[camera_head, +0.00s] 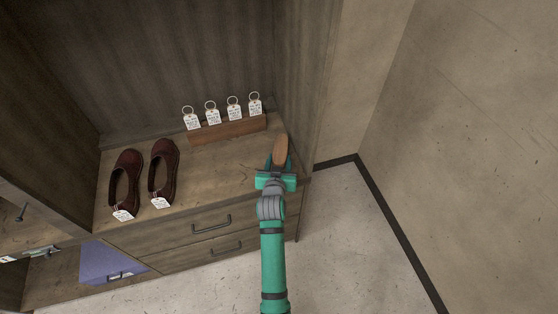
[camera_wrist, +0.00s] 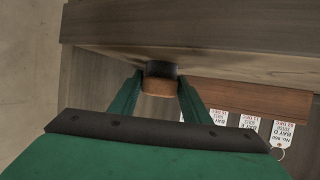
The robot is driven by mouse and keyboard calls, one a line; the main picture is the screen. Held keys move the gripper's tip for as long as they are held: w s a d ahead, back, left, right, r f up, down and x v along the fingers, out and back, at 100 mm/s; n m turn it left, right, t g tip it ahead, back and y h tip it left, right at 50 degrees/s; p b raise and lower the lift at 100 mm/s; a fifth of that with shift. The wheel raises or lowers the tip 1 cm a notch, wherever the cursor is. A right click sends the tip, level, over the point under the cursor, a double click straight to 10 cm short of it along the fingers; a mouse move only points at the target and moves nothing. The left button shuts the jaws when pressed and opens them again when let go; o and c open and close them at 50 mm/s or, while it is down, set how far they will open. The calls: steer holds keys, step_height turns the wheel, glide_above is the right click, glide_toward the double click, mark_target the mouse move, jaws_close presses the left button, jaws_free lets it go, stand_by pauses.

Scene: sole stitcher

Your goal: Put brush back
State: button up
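The brush (camera_head: 281,150) has a rounded brown wooden back and sits at the right end of the wooden counter (camera_head: 225,171). My gripper (camera_head: 278,165) reaches over the counter's front right corner with its green fingers along both sides of the brush. In the wrist view the brush (camera_wrist: 160,83) shows end-on, with brown wood and a dark bristle part, between the two fingertips (camera_wrist: 160,80). The fingers appear to close on its sides. I cannot tell whether the bristles touch the counter.
A wooden block (camera_head: 228,130) with several white ringed tags stands at the back, left of the brush. Two dark red shoes (camera_head: 124,185) (camera_head: 163,173) with tags stand at left. A cabinet side panel (camera_head: 305,75) rises behind the brush. A blue bin (camera_head: 105,262) is below left.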

steer(key=o, duration=0.4)
steer(key=shift+c, duration=0.2)
steer(key=shift+r, duration=0.15)
steer(key=d+v, duration=0.1)
steer(key=v, duration=1.1)
steer(key=s+f+n+y, duration=0.1)
steer(key=s+f, duration=0.1)
steer(key=s, duration=0.8)
steer(key=s+f, duration=0.3)
steer(key=s, duration=0.6)
steer(key=s+r+t, duration=0.1)
steer(key=s+r, duration=0.2)
steer(key=s, duration=0.6)
steer(key=s+r+t, duration=0.1)
steer(key=s+r, duration=0.3)
steer(key=s, duration=0.5)
steer(key=shift+d+r, duration=0.3)
steer(key=shift+d, duration=0.1)
